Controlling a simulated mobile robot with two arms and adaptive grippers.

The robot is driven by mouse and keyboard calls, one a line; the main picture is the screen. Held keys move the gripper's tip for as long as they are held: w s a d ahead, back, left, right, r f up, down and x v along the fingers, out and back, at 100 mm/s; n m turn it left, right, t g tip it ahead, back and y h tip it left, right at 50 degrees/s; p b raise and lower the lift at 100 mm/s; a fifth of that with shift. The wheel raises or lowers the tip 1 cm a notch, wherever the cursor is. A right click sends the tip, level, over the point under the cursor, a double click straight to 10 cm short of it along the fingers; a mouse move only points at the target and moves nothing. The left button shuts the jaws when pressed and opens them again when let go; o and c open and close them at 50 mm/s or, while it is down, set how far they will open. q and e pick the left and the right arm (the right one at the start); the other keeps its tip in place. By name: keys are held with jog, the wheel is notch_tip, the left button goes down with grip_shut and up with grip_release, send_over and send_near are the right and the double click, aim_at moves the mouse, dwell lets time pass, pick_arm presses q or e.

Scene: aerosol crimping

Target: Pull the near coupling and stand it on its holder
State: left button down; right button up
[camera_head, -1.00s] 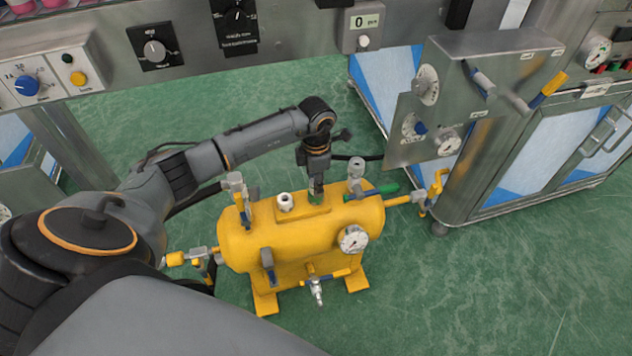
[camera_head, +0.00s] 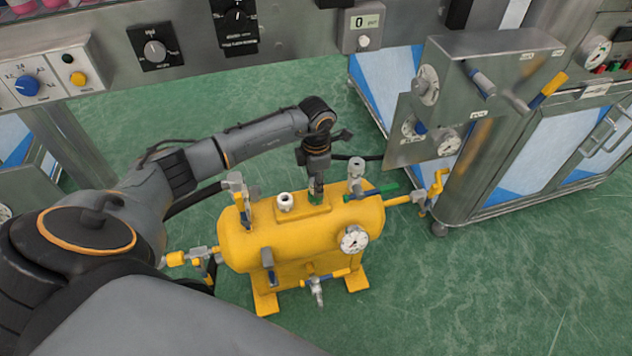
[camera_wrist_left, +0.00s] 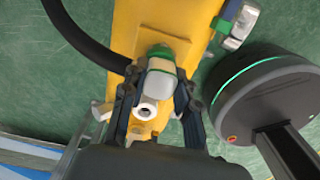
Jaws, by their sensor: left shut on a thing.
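My left gripper (camera_head: 317,188) points down over the top plate of the yellow tank (camera_head: 300,240). In the left wrist view the left gripper (camera_wrist_left: 158,107) is shut on a pale coupling (camera_wrist_left: 161,80) with a green band, its fingers on either side. The coupling looks close to the tank top; I cannot tell whether it is still seated. In the head view the coupling is mostly hidden by the fingers. A white fitting (camera_head: 285,202) stands upright on the tank left of the gripper. I cannot make out which part is the holder. My right gripper is not in view.
A lever valve (camera_head: 236,188) stands at the tank's left end. A pressure gauge (camera_head: 354,240) faces front. A dark hose (camera_wrist_left: 85,38) passes the gripper.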

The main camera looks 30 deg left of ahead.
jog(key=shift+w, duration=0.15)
pick_arm(q)
jog(key=c, duration=0.9)
grip_release()
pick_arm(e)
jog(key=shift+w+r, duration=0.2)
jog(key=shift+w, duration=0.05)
pick_arm(q)
jog(key=shift+r, duration=0.25)
notch_tip(320, 180, up, 12)
jog(key=shift+f, duration=0.25)
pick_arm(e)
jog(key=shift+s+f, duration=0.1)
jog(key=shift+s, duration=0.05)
